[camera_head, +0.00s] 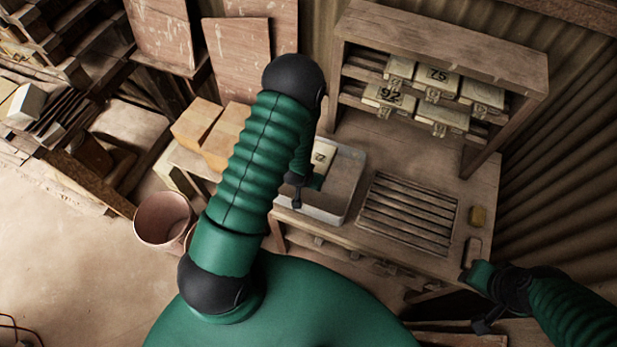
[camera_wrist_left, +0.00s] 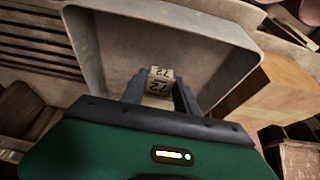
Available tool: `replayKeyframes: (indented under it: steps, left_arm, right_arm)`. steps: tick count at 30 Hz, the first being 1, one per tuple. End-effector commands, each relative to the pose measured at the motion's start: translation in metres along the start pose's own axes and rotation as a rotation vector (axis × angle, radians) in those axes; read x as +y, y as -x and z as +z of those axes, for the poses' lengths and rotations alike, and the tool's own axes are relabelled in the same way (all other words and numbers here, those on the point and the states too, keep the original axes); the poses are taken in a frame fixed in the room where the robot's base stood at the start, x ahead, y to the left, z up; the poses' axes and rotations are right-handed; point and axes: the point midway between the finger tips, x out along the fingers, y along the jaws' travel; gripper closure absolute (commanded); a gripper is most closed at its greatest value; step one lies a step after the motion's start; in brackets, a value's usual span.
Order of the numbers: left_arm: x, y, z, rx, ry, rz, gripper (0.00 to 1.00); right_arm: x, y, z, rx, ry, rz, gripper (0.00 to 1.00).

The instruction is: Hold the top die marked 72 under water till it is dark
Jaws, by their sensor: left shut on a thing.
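The top die marked 72 (camera_wrist_left: 159,84) is between the two dark fingers of my left gripper (camera_wrist_left: 159,96), which is shut on it. Its visible faces are pale tan with dark numerals. The die is over or inside the grey basin (camera_wrist_left: 88,46), which also shows in the head view (camera_head: 347,186). I cannot make out a water surface or how deep the die sits. In the head view my left arm hides part of the basin. My right gripper (camera_head: 474,279) is by the bench's right front edge; its jaws are not clear.
A shelf rack (camera_head: 440,45) at the back holds several pale dies, some marked 75 and 92. Wooden blocks (camera_head: 225,138) stand left of the basin; a pinkish bucket (camera_head: 163,218) is on the floor.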

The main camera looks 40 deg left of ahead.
Motion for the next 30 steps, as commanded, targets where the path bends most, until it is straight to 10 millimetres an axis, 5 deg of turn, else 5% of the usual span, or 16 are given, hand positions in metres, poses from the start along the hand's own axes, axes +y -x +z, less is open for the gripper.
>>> replayKeyframes:
  steps: [21,30]
  left_arm:
    - [0.000,-0.083,0.034,0.001,0.002,0.000,1.00]
    - [0.000,-0.094,0.039,0.000,0.001,0.000,1.00]
  right_arm:
    - [0.000,-0.075,0.018,0.000,0.000,0.000,0.64]
    - [0.000,-0.084,0.020,0.000,0.000,0.000,0.64]
